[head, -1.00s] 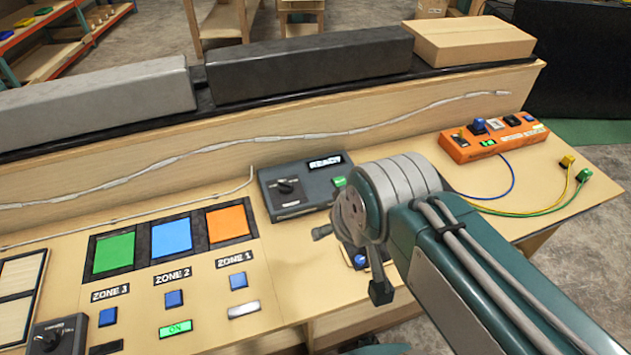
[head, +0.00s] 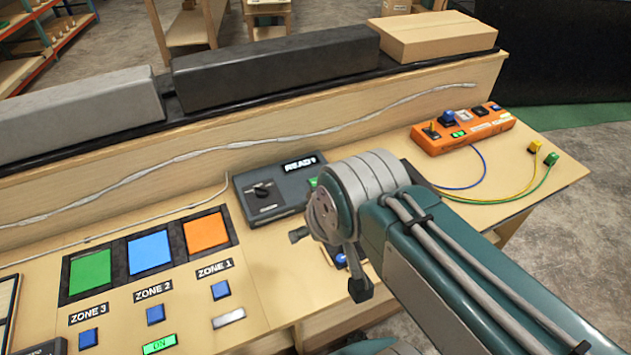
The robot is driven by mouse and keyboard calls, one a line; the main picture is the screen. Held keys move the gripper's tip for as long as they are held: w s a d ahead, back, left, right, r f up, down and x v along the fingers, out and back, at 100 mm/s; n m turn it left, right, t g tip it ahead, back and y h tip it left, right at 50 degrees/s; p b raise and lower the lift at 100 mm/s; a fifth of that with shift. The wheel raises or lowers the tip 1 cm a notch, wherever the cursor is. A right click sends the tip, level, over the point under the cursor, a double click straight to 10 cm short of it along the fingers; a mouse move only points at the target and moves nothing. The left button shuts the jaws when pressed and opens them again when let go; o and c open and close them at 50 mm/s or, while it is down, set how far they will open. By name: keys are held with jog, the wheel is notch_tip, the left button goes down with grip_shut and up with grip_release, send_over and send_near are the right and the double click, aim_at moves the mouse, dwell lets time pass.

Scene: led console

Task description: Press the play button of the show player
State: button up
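The show player is a dark grey box (head: 275,208) on the console, with a black knob (head: 262,190) and a lit display (head: 300,164) that reads READY, its last letter unclear. A green button (head: 313,182) shows at its right end, partly hidden by my arm; any label on it is not readable. My gripper (head: 329,262) is in front of the player, toward the near edge of the console, with its two fingertips spread apart and nothing seen between them. I see no contact with the player.
Zone panels with green, blue and orange squares (head: 148,252) and blue buttons (head: 155,314) lie to the left. An orange box (head: 461,130) with switches and cables stands to the right. A raised ledge (head: 240,140) runs behind. The wood between player and orange box is partly clear.

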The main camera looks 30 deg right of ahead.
grip_shut()
dwell(1.1)
